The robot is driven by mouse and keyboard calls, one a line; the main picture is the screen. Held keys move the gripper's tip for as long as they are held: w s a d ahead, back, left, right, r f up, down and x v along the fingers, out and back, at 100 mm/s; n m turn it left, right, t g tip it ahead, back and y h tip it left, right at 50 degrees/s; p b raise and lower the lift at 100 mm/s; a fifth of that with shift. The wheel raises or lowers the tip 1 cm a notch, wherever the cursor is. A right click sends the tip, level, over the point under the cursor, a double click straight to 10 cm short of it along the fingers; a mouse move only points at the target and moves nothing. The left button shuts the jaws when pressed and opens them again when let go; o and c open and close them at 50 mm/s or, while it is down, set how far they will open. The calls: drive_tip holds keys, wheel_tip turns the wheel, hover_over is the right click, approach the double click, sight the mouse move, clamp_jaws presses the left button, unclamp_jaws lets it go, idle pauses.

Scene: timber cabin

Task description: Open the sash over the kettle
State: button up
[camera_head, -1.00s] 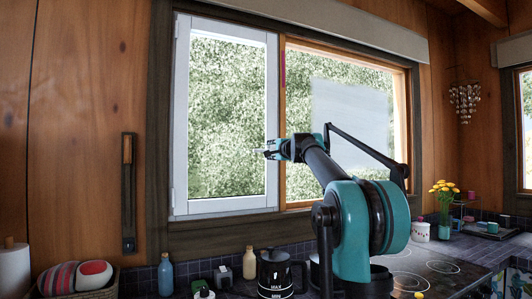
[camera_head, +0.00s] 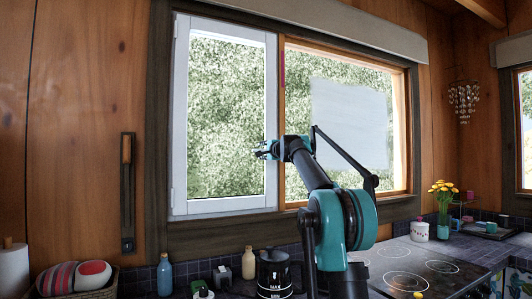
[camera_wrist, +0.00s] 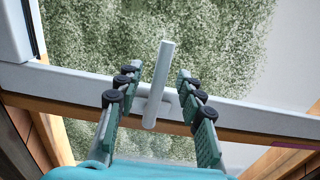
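The white-framed sash (camera_head: 180,120) is the left pane of the window, above and behind the black kettle (camera_head: 273,275). It looks shut in its frame, with no clear gap. My gripper (camera_head: 262,151) is at the sash's right stile, about mid-height. In the wrist view the pale grey handle bar (camera_wrist: 160,80) stands between the two fingers of my gripper (camera_wrist: 157,75), with the sash frame (camera_wrist: 235,115) crossing behind. The fingers are apart on both sides of the handle, with room on each side. In the head view the handle is hidden by the gripper.
A blue bottle (camera_head: 165,275), a cream bottle (camera_head: 248,263) and a basket (camera_head: 105,287) stand on the counter below. The hob (camera_head: 400,263) and yellow flowers (camera_head: 444,190) are to the right. The wall left of the window is clear except for a dark rail (camera_head: 128,195).

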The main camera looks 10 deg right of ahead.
clamp_jaws()
drive_tip(key=shift+s+d+m+h, duration=0.1)
drive_tip(key=shift+s+m+h, duration=0.25)
drive_tip(key=shift+s, duration=0.55)
drive_tip(key=shift+s+d+m+h, duration=0.15)
drive_tip(key=shift+s+h, duration=0.3)
drive_tip(key=shift+s, duration=0.45)
drive_tip(key=shift+a, duration=0.1)
drive_tip(key=shift+s+m+t+h, duration=0.3)
drive_tip(key=shift+s+m+h, duration=0.3)
drive_tip(key=shift+s, duration=1.15)
